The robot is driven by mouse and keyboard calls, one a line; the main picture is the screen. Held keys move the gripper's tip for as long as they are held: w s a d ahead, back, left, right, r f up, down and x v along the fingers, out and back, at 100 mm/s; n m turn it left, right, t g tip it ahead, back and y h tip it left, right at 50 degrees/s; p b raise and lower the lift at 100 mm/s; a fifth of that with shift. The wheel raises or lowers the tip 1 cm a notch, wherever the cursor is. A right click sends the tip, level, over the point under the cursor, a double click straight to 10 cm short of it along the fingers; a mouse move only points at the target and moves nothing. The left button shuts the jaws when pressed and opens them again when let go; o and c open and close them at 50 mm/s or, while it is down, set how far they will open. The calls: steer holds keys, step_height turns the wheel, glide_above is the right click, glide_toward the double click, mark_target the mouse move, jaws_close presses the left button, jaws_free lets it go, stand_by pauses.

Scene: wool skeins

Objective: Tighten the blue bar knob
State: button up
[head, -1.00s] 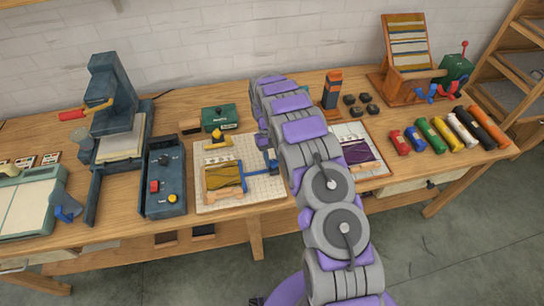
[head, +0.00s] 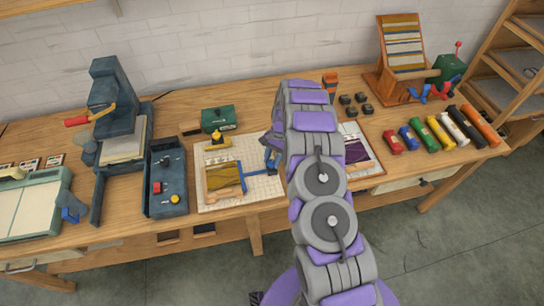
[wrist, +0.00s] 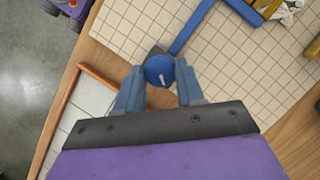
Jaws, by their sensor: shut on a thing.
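The blue bar (head: 262,174) lies across the gridded board, with its long arm running up and right in the wrist view (wrist: 194,26). Its round blue knob (wrist: 159,70) has a short white mark, running nearly upright in the picture. My gripper (wrist: 160,82) is shut on the knob, one blue finger on each side. In the head view my gripper (head: 272,153) is at the right end of the bar, and the knob cannot be told apart from the fingers there.
The gridded board (head: 214,200) also carries a mustard piece (head: 222,177). A dark blue control box (head: 166,183) stands to its left and a green box (head: 218,119) behind it. A second framed board (head: 374,163) lies to the right, partly behind my arm.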

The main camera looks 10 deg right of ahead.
steer(key=shift+d+r+m+t+y+p, duration=0.15)
steer(key=shift+m+t+p, duration=0.3)
steer(key=shift+m, duration=0.5)
steer(key=shift+a+m+t+y+p, duration=0.1)
steer(key=shift+m+t+y+p, duration=0.15)
steer(key=shift+m+p, duration=0.5)
steer(key=shift+m, duration=0.4)
steer(key=o, duration=1)
steer(key=v, duration=1.7)
steer(key=shift+w+d, duration=0.1)
steer(key=shift+d, duration=0.1)
